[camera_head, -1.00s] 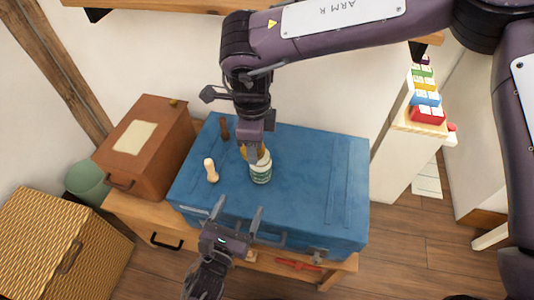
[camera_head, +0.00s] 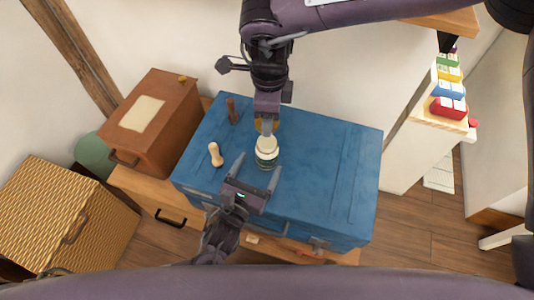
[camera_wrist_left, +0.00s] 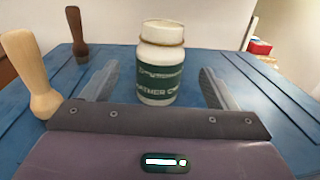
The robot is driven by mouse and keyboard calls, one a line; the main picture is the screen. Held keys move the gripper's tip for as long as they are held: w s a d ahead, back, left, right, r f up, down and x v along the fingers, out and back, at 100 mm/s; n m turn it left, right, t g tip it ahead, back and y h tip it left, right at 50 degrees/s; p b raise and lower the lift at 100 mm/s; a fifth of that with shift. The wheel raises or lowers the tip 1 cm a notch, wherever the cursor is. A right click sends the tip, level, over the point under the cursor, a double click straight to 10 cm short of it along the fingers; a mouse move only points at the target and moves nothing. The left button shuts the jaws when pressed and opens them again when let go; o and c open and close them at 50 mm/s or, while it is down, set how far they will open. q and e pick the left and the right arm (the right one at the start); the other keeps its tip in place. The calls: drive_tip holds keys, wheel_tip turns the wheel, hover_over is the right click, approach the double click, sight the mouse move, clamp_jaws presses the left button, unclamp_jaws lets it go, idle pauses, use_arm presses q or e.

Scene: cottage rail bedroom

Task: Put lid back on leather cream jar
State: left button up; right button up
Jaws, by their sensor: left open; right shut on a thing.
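The leather cream jar (camera_head: 266,158) stands upright on the blue trunk, white with a dark green label; the left wrist view also shows it (camera_wrist_left: 160,75), with a brownish ring below its white top. My left gripper (camera_head: 255,172) is open, low over the trunk in front of the jar. In the wrist view the jar stands between and just beyond its fingertips. My right gripper (camera_head: 267,122) points down behind and above the jar, shut on a small amber-coloured thing, probably the lid (camera_head: 259,126), mostly hidden by the fingers. I cannot tell whether it touches the jar.
The blue trunk (camera_head: 330,170) has free room to the right. A pale wooden-handled tool (camera_head: 215,155) and a dark brown one (camera_head: 232,110) stand left of the jar. A brown case (camera_head: 155,120) and a wicker box (camera_head: 65,215) are further left. Coloured blocks (camera_head: 449,107) sit at right.

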use_arm(q)
drive_tip(key=x, duration=0.7)
drive_tip(key=shift+w+d, duration=0.1)
drive_tip(key=shift+w, duration=0.3)
drive_tip(key=c, duration=1.5)
use_arm(e)
hover_over(269, 142)
drive_tip(key=shift+f, duration=2.5)
drive_tip(key=shift+f, duration=0.1)
drive_tip(key=shift+f, duration=0.8)
drive_tip(key=shift+f, duration=0.55)
